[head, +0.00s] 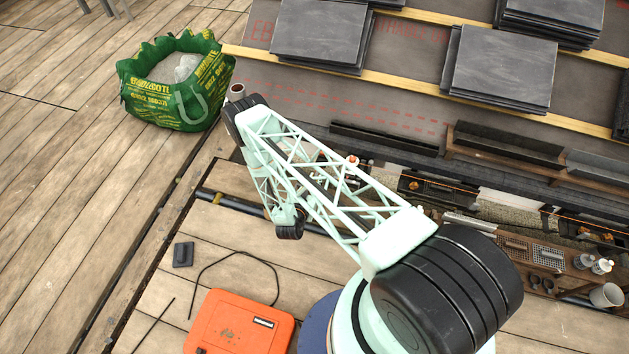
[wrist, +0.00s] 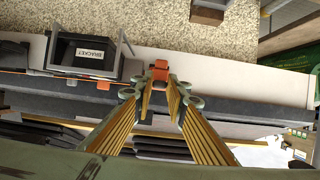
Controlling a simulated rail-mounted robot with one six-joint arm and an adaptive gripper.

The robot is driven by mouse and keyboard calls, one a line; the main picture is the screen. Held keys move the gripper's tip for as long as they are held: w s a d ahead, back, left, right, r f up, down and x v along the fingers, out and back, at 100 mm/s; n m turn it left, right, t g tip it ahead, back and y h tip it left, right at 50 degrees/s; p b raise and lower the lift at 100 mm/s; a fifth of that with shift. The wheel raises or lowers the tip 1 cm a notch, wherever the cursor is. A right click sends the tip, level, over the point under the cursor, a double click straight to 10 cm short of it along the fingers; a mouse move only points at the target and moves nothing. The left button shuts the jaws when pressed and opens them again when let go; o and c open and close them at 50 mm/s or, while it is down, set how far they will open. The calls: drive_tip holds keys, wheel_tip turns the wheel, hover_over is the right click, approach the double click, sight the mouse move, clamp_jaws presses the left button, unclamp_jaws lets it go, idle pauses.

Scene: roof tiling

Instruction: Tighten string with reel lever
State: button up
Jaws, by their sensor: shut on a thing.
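In the wrist view, my gripper (wrist: 160,92) reaches forward with its two ribbed yellow-and-black fingers converging. A small orange part (wrist: 160,70) sits between the fingertips, and the fingers are shut on it. It may be the reel lever, but its shape is mostly hidden by the fingertips. A smaller orange piece (wrist: 103,86) shows to the left, below a dark box labelled BRACKET (wrist: 89,53). In the head view, orange string (head: 440,186) runs along the eave at the right.
A green bag (head: 180,85) stands at the upper left. Stacked slates (head: 500,65) lie on the roof. An orange case (head: 240,325) and a black cable (head: 235,253) lie on the boards. Small pots and bottles (head: 592,264) stand at the right. The left decking is mostly clear.

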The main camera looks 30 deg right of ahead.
drive_tip(key=shift+w, duration=0.1)
drive_tip(key=o, duration=0.9)
drive_tip(key=shift+c, duration=0.2)
drive_tip(key=shift+s+a, duration=0.1)
drive_tip(key=shift+s, duration=0.1)
drive_tip(key=v, duration=1.1)
drive_tip(key=shift+s+a+r, duration=0.2)
drive_tip(key=shift+a, duration=0.1)
drive_tip(key=shift+s+d, duration=0.1)
idle(0.3)
